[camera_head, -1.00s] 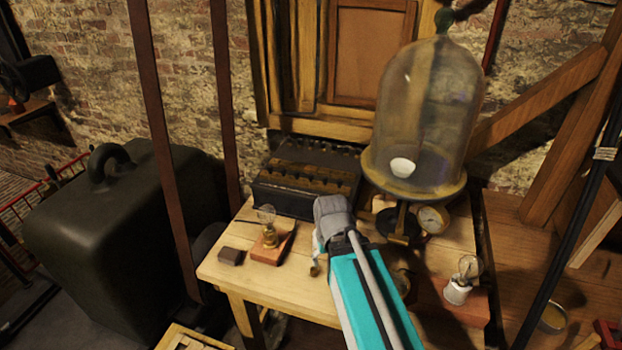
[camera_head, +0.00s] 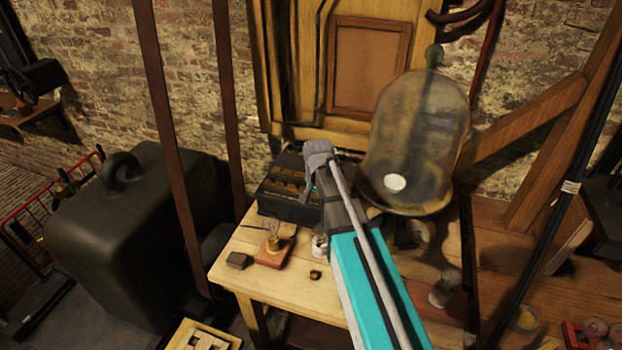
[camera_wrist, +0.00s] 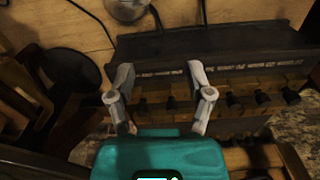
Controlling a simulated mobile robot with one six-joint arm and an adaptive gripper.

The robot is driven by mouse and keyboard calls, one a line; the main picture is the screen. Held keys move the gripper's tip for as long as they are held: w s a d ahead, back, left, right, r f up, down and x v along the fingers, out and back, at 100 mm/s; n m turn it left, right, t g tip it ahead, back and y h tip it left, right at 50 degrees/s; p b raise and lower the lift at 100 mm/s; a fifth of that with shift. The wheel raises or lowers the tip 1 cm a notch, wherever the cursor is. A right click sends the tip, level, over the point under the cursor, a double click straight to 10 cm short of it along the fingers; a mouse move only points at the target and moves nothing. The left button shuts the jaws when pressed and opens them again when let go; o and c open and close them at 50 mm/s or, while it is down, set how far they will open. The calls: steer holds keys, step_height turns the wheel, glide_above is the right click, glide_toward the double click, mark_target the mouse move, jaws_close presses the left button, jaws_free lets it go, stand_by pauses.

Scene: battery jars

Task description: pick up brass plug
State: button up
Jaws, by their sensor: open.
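A small dark brassy piece (camera_head: 315,274), which looks like the brass plug, lies on the wooden table (camera_head: 265,288) near its front edge, right of the lamp on its wooden block. My gripper (camera_head: 307,195) is raised beyond it, in front of and over the dark battery box. In the wrist view my gripper (camera_wrist: 160,76) has its two fingers spread with nothing between them, above the battery box (camera_wrist: 225,42) with its row of dark knobs. I cannot make out the brass piece in the wrist view.
The lamp on a block (camera_head: 273,250) and a dark small block (camera_head: 238,260) stand at the table's left. A white-based bulb (camera_head: 320,245) stands close behind the brassy piece. The glass bell jar (camera_head: 420,140) rises at the right. Bare table surrounds the brassy piece.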

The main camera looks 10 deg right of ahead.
steer(key=w+r+m+p, duration=0.5)
steer(key=w+r+p, duration=0.3)
steer(key=w+r, duration=0.2)
steer(key=shift+w+d+p, duration=0.25)
steer(key=shift+w+p, duration=0.1)
steer(key=shift+w, duration=0.4)
steer(key=shift+f, duration=0.15)
step_height(320, 180, down, 8)
steer(key=b, duration=0.8)
steer(key=shift+f+b, duration=0.25)
steer(key=shift+b, duration=0.15)
steer(key=shift+a, duration=0.1)
steer(key=shift+s+f+b, duration=0.15)
steer(key=shift+f+b, duration=2.45)
jaws_close()
